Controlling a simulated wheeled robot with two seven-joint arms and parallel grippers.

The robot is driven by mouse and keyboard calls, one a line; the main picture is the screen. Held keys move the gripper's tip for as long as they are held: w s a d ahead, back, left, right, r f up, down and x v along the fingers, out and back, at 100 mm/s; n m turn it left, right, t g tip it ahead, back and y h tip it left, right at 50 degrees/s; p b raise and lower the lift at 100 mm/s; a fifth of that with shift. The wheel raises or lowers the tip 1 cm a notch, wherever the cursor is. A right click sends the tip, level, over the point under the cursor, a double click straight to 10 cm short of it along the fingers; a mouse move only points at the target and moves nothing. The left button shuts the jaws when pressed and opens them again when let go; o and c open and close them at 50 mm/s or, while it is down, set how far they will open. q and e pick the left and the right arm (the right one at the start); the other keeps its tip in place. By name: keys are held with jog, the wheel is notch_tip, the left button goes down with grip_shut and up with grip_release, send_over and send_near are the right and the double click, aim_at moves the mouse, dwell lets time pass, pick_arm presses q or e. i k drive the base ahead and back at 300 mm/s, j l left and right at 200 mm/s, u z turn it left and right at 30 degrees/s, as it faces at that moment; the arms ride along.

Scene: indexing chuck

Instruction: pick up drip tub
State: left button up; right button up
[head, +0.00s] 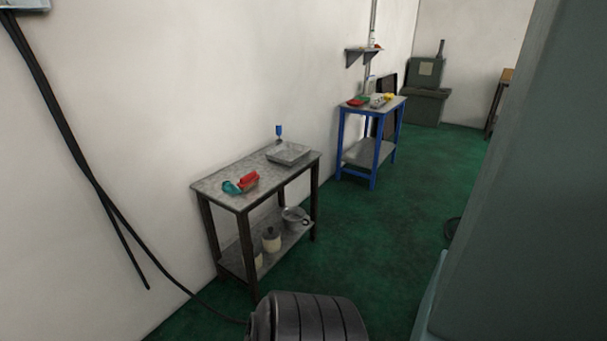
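A shallow grey rectangular tub (288,153), which looks like the drip tub, rests on the top of a dark-legged metal table (215,184) against the left wall. It sits near the table's far right end, apart from the other items there. It is small in the head view, and I cannot make out what is inside. Neither of my grippers is in view.
A red item (249,177), a teal item (231,187) and a blue bottle (279,131) share the tabletop. A grey bucket (294,217) stands on the lower shelf. Green floor (375,245) is open right of the table.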

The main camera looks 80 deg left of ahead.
aim_at(293, 218)
jog(key=u, duration=2.8)
jog(key=i+u, duration=0.2)
jog(key=i, duration=0.35)
jog(key=i+l+u, duration=0.25)
jog(key=i, duration=0.25)
jog(key=i+l+u, duration=0.2)
jog(key=i, duration=0.3)
